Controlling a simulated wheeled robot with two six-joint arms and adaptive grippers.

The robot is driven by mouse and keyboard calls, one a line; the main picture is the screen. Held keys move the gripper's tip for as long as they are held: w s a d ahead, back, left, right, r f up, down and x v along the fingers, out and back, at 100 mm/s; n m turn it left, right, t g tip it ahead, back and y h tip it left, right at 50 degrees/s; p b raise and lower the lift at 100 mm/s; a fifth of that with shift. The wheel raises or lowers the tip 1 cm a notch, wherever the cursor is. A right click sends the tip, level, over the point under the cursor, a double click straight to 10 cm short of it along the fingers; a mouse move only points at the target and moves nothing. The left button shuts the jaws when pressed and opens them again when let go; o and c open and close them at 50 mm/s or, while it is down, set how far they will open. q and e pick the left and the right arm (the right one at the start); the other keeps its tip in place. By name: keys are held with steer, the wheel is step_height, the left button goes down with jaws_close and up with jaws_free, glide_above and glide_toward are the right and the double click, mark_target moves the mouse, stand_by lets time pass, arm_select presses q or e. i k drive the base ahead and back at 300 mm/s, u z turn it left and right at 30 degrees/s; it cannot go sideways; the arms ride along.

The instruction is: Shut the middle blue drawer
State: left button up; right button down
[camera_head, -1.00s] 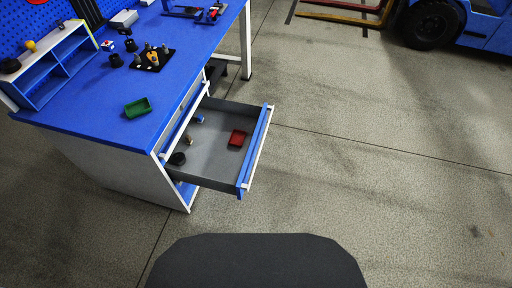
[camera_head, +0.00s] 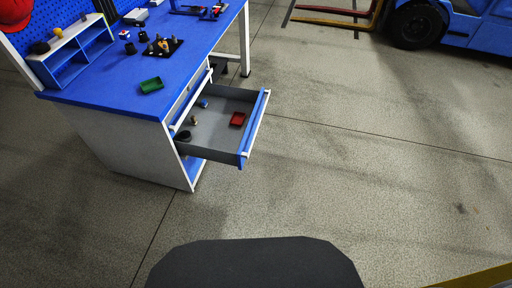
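The blue-fronted drawer (camera_head: 256,126) is pulled far out of the workbench cabinet (camera_head: 135,147), extending to the right over the floor. Its grey interior holds a red tray (camera_head: 238,119) and a few small items near the cabinet side, one of them a dark round piece (camera_head: 184,135). Another blue front shows below it, mostly hidden, so I cannot tell the full drawer order. Neither of my grippers shows in the view.
The blue benchtop (camera_head: 115,88) carries a green tray (camera_head: 151,85), a black mat (camera_head: 177,45) with small parts and a blue shelf unit (camera_head: 74,53). A blue forklift (camera_head: 466,25) stands at the back right. The concrete floor right of the drawer is clear.

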mark_target(213, 139)
steer(key=u, duration=0.4)
steer(key=i, duration=1.3)
steer(key=z, duration=0.5)
